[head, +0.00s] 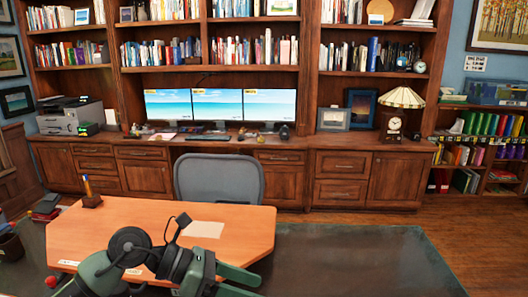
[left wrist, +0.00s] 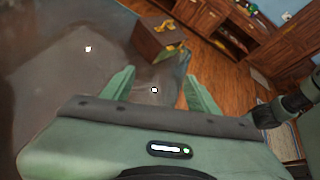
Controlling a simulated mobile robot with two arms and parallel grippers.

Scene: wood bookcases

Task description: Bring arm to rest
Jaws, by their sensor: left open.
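My left arm comes in at the bottom of the head view, in front of the orange wooden desk (head: 245,220). Its left gripper (head: 245,283) points right, near the desk's front right edge and over the dark rug. In the left wrist view the two green fingers of the left gripper (left wrist: 158,92) stand wide apart with nothing between them. Floor shows beyond them. My right gripper is in neither view.
A grey office chair (head: 220,178) stands behind the desk. The dark rug (head: 360,258) is clear to the right. A brown box (left wrist: 158,42) with yellow items on top shows in the left wrist view. Cabinets (head: 370,180) line the back wall.

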